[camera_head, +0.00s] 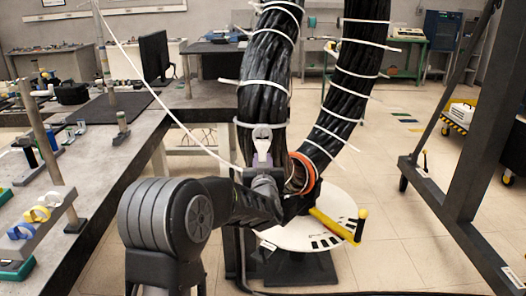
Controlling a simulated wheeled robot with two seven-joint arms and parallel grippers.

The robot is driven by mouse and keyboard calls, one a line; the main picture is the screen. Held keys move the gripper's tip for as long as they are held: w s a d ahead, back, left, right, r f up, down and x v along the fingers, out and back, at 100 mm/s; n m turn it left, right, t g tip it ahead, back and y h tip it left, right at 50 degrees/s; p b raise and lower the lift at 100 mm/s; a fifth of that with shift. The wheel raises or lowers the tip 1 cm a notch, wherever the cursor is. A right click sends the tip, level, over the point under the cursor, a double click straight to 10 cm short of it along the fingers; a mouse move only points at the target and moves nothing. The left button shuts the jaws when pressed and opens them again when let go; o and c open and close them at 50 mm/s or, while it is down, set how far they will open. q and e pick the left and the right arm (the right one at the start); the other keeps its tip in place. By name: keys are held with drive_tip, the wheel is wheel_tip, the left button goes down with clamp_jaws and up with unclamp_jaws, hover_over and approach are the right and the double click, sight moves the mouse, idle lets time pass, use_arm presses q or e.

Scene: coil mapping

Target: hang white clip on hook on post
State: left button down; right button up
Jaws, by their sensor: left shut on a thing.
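My left arm comes in from the lower left, and its gripper (262,172) is in front of the thick black cable bundle. It is shut on a pale grey-white clip (262,135), which stands upright above the fingers with its rounded head at the top. A thin white line (165,105) runs from the upper left down to near the gripper; I cannot tell whether it is fixed to the clip. Upright posts (103,62) and (40,125) stand on the left table. No hook can be made out clearly. My right gripper is not in view.
Black cable bundles (265,75) with white ties rise behind the gripper, close to it. An orange ring (306,172) and a yellow handle (338,226) are to its right, by a round white table (295,232). A dark frame (450,200) stands at right.

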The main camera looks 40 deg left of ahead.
sight(262, 158)
use_arm(q)
drive_tip(key=shift+v, duration=0.8)
drive_tip(key=shift+s+d, duration=0.1)
drive_tip(key=shift+s+d, duration=0.35)
drive_tip(key=shift+s, duration=0.05)
